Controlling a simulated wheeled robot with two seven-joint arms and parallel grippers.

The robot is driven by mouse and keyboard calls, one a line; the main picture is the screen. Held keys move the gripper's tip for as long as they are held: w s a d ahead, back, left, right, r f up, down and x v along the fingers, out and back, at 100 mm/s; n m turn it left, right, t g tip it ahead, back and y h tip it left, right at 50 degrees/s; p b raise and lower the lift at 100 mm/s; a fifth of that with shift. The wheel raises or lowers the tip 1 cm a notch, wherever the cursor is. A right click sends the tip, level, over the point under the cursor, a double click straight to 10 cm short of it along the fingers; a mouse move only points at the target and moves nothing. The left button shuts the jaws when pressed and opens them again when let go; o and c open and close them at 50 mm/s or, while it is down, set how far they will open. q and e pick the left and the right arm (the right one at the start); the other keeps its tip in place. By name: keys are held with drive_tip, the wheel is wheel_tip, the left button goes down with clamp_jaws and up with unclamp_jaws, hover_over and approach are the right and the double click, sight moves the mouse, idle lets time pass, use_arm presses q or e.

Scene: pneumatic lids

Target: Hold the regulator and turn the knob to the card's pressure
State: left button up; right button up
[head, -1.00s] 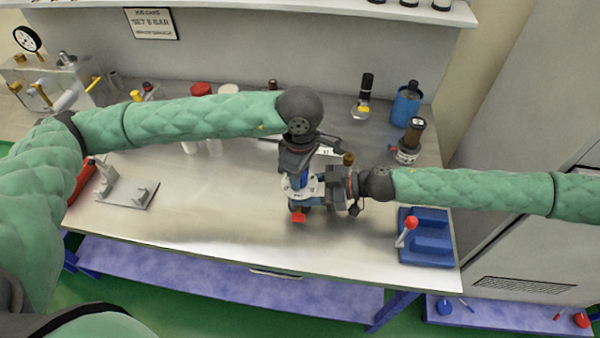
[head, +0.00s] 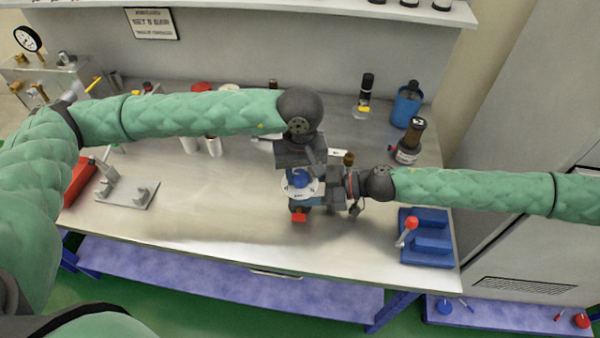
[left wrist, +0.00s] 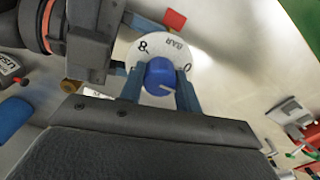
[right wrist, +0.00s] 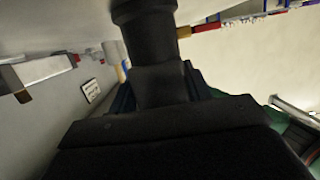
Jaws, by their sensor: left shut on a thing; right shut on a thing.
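The regulator, with a red end (head: 298,217) and a white dial (head: 316,188), is held upright above the front middle of the bench. Its blue knob (head: 300,179) shows in the left wrist view (left wrist: 160,74), with a pale pointer line and the dial marks 8, BAR and 0. My left gripper (left wrist: 159,92) is shut on the knob from above. My right gripper (head: 338,186) is shut on the regulator from the right; its view shows a dark cylindrical part (right wrist: 155,75) between the fingers. The card (head: 151,23) on the back wall reads SET and BAR; its digit is blurred.
A blue stand (head: 425,240) with a red-topped lever is at the bench's front right. A grey fixture (head: 125,193) and a red object (head: 79,182) are at left. The front-left middle bench is clear.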

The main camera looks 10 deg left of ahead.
sight(300, 174)
use_arm(q)
drive_tip(key=m, duration=0.5)
drive_tip(key=shift+w, duration=0.1)
use_arm(e)
drive_tip(key=shift+s, duration=0.15)
use_arm(q)
drive_tip(key=shift+m, duration=0.4)
drive_tip(key=o, duration=1)
drive_tip(key=shift+r, duration=0.1)
wheel_tip(300, 174, up, 12)
drive_tip(key=shift+f, duration=0.1)
use_arm(e)
drive_tip(key=o, duration=1)
drive_tip(key=shift+w+d, duration=0.1)
drive_tip(key=shift+w, duration=0.1)
